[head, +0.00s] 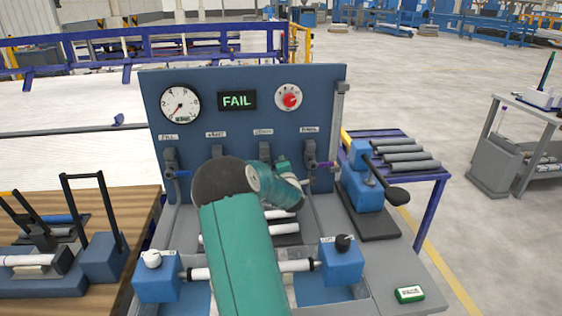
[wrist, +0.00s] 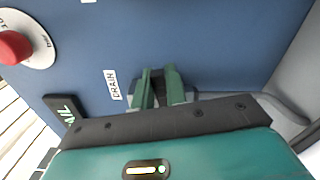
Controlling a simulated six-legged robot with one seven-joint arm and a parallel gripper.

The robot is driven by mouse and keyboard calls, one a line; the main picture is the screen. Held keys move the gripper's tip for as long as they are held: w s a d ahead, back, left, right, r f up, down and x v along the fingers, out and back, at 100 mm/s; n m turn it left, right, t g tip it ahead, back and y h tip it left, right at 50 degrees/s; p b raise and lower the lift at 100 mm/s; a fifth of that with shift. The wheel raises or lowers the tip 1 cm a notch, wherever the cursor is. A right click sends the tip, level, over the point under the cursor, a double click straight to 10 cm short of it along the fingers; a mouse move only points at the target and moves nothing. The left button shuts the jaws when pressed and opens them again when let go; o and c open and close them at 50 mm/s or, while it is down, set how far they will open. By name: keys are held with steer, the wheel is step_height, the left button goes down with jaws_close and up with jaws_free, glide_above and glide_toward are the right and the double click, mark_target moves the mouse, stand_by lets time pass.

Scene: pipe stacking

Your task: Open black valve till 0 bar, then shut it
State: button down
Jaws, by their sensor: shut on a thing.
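The round pressure gauge (head: 181,104) is at the panel's upper left.
A display (head: 237,101) reads FAIL. A red knob (head: 289,99) sits right of it. Other valves (head: 170,160) line the panel. A white pipe (head: 297,266) lies between blue clamps (head: 342,262) in front. A blue lever press (head: 366,185) stands at the right.

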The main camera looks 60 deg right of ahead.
steer(key=shift+s+f+m, duration=0.1)
steer(key=shift+f+m, duration=0.65)
steer(key=shift+m, duration=0.55)
steer(key=c, duration=1.4)
jaws_free()
steer(key=shift+c, duration=0.2)
steer(key=v, duration=1.3)
steer(key=shift+s+a, duration=0.3)
